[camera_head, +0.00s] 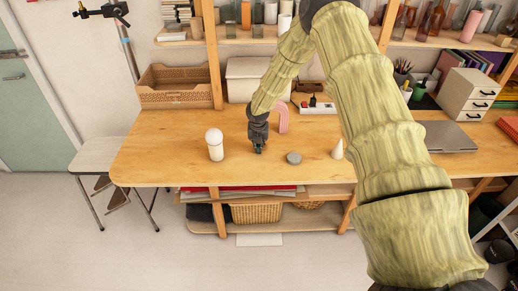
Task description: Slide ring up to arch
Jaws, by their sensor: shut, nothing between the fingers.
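A pink arch (284,116) stands on the wooden table, partly hidden by my arm. A small flat grey round piece (294,158) lies nearer the table's front edge, right of my gripper; it may be the ring, but I cannot make out a hole. My gripper (259,151) is shut and empty, pointing down close to the tabletop. It is left of the grey piece, apart from it, and in front and to the left of the arch. I cannot tell whether its tips touch the table.
A white cylinder with a ball on top (215,146) stands left of my gripper. A white cone (337,150) stands right of the grey piece. A power strip (318,108) lies behind. A laptop (448,137) is at the right. The table's left end is clear.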

